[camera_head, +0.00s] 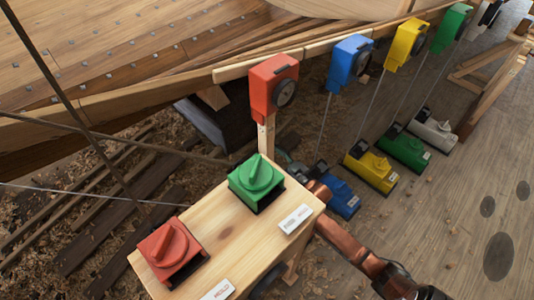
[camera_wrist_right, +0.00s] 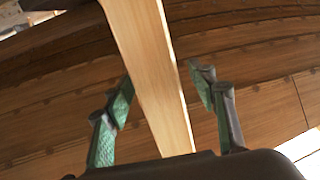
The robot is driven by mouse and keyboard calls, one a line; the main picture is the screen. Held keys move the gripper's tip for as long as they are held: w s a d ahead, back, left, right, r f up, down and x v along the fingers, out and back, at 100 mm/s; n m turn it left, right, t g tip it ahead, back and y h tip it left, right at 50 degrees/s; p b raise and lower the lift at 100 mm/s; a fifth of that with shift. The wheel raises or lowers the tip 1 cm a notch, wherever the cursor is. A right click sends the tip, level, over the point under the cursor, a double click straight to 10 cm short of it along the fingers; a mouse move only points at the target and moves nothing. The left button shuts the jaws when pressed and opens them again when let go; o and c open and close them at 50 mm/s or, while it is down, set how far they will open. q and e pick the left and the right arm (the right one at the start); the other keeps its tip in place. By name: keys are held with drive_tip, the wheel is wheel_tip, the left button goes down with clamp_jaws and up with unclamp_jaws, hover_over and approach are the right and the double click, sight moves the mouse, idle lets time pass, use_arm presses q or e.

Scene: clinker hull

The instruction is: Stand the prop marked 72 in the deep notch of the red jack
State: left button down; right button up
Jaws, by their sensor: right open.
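A pale wooden prop (camera_head: 266,137) stands upright under the red box with a dial (camera_head: 272,88) at the hull's edge. Its lower end is hidden behind the bench, and no number is readable on it. In the right wrist view the prop (camera_wrist_right: 143,45) runs between the fingers of my right gripper (camera_wrist_right: 160,92). The fingers are open, with a gap on each side of the wood. In the head view my right gripper (camera_head: 290,164) is low behind the green switch box, partly hidden. No red jack base or deep notch is clearly visible. My left gripper is not in view.
A wooden bench (camera_head: 220,232) carries a green switch box (camera_head: 255,182) and a red switch box (camera_head: 170,252). Blue (camera_head: 343,198), yellow (camera_head: 371,173), green (camera_head: 404,153) and grey (camera_head: 433,133) bases stand right on the floor, below thin rods. The floor at right is mostly clear.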

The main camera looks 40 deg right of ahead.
drive_tip(key=shift+f, duration=0.15)
drive_tip(key=shift+s+d, duration=0.1)
drive_tip(key=shift+s, duration=0.35)
drive_tip(key=s, duration=1.1)
drive_tip(key=shift+d, duration=0.4)
drive_tip(key=s+p, duration=0.2)
drive_tip(key=s, duration=0.3)
drive_tip(key=shift+d+p, duration=0.2)
drive_tip(key=shift+p, duration=0.15)
